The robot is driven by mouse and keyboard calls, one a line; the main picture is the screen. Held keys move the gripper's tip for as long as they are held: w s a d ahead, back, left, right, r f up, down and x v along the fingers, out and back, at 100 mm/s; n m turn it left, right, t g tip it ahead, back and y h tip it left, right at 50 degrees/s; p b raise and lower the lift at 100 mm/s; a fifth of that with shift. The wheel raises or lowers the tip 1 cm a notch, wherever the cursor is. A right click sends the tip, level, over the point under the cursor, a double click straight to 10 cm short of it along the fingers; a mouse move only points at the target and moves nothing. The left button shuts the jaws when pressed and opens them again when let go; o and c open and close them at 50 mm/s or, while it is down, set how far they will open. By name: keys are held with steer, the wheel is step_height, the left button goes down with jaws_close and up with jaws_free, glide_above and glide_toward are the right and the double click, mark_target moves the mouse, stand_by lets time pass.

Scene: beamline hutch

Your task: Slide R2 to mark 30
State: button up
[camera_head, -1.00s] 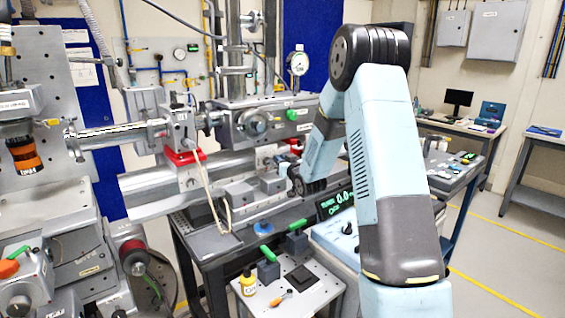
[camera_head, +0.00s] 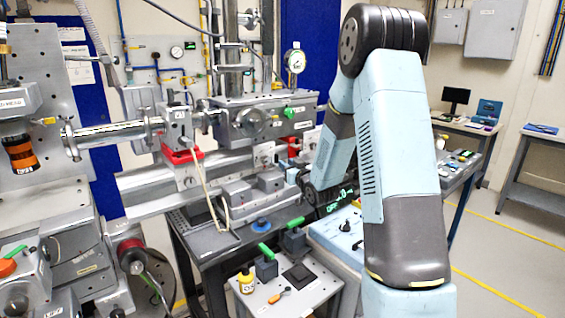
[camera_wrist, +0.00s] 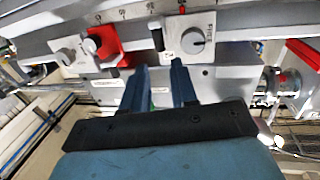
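In the wrist view my gripper (camera_wrist: 160,68) has two dark blue fingers standing apart, with nothing seen between them. Their tips are just below a silver rider with a round knob (camera_wrist: 193,41), on a rail (camera_wrist: 140,13) with scale numbers. A red and silver rider (camera_wrist: 106,45) is to its left, and another red part (camera_wrist: 303,54) is at the right. I cannot read which rider is R2, nor find mark 30. In the head view the rail (camera_head: 135,193) runs behind my arm, with a red-based rider (camera_head: 182,155) on it. My fingers are hidden there.
Grey blocks (camera_head: 270,182) sit on the bench below the rail. Open floor lies at the right.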

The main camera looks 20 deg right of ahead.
steer(key=s+d, duration=0.1)
steer(key=s, duration=0.5)
steer(key=shift+s, duration=0.15)
steer(key=shift+d, duration=0.1)
steer(key=s+r+m+g+h, duration=0.1)
steer(key=s+r+g+h, duration=0.4)
steer(key=s+r, duration=0.65)
steer(key=s+a+r+g, duration=0.1)
steer(key=s+a+g, duration=0.1)
steer(key=s, duration=1.1)
steer(key=s+a+r+m+g+y, duration=0.1)
steer(key=s+g, duration=0.4)
steer(key=s, duration=0.8)
steer(key=shift+s+a+r+y, duration=0.25)
steer(key=shift+a+y, duration=0.05)
steer(key=shift+a, duration=0.45)
steer(key=shift+o, duration=0.3)
